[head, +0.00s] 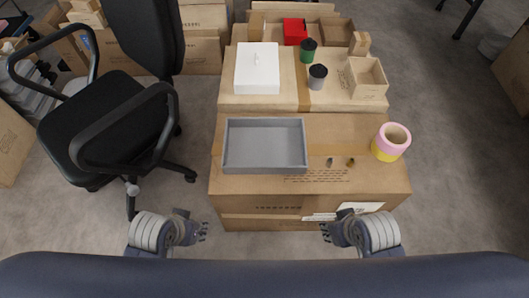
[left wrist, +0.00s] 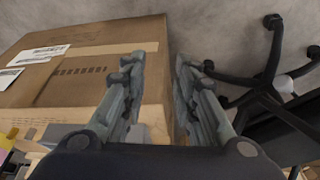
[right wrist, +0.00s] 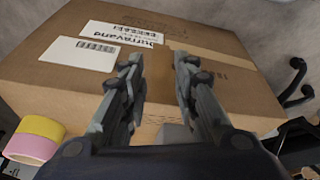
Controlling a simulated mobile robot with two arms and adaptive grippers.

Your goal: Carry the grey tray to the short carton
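The grey tray (head: 265,158) is rectangular, shallow and empty. It lies flat on the left part of the nearest carton's top (head: 340,176) in the head view. A grey patch, probably the tray (right wrist: 173,132), shows between my right fingers. A second carton (head: 265,101) with a paler top stands just behind the nearest one. I cannot tell for sure which carton is the short one. My left gripper (head: 204,231) is open and empty in front of the nearest carton's left edge. My right gripper (head: 325,230) is open and empty before its front face. Neither touches the tray.
An office chair (head: 110,115) stands left. Floor is clear at right.

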